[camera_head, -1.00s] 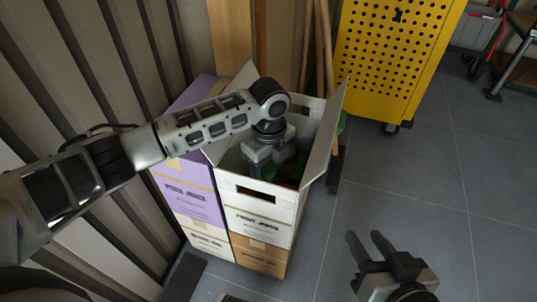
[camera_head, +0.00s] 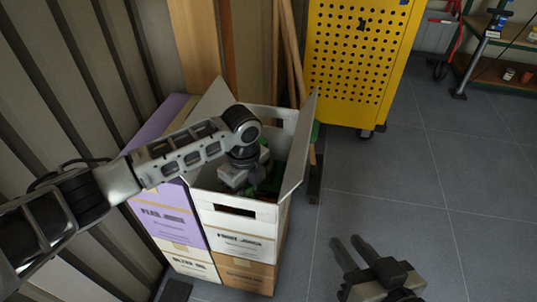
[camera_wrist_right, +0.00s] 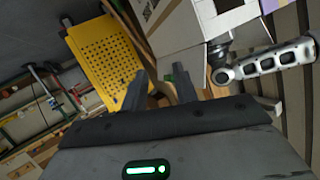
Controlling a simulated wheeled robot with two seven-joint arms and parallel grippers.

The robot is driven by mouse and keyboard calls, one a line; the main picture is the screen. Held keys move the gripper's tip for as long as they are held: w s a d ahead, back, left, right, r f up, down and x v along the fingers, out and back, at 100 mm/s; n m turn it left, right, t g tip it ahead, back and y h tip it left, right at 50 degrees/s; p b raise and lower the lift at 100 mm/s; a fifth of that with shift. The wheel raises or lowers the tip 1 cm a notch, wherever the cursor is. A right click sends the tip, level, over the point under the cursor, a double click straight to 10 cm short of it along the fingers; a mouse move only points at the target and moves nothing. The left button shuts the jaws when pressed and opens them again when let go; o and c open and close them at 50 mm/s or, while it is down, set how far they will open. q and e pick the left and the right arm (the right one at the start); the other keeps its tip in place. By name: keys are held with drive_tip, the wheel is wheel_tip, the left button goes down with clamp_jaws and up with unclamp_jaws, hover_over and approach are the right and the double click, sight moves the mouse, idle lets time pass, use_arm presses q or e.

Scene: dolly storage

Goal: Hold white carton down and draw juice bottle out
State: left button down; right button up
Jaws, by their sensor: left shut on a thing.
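The white carton (camera_head: 238,228) stands open on top of a stack of boxes, its flaps spread. My left gripper (camera_head: 240,180) reaches down inside it from the left. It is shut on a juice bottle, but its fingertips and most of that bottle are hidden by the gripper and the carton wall. Green bottle parts (camera_head: 270,178) show beside the gripper. My right gripper (camera_head: 353,247) is open and empty over the floor, to the right of and nearer than the carton. In the right wrist view its two fingers (camera_wrist_right: 158,80) are apart, with the carton (camera_wrist_right: 190,28) beyond them.
A purple carton (camera_head: 168,222) stands against the left of the white one. Brown and white boxes (camera_head: 247,275) are below. A yellow perforated cabinet (camera_head: 355,70) on casters and wooden poles (camera_head: 292,55) stand behind. The grey floor (camera_head: 400,190) at right is clear.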

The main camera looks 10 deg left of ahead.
drive_tip(key=w+a+r+m+y, duration=0.1)
drive_tip(key=w+r+m, duration=0.1)
drive_tip(key=w, duration=0.4)
drive_tip(key=w+a+r+m, duration=0.1)
drive_tip(key=w+a+r, duration=0.1)
drive_tip(key=w, duration=0.4)
use_arm(q)
drive_tip(key=shift+s, duration=0.1)
use_arm(e)
drive_tip(key=m+g+h, duration=0.2)
drive_tip(key=g+h, duration=0.1)
drive_tip(key=g, duration=0.5)
approach(309, 112)
drive_tip(key=x, duration=1)
drive_tip(key=shift+w+f, duration=0.1)
drive_tip(key=shift+f, duration=0.1)
drive_tip(key=shift+c, duration=0.3)
clamp_jaws()
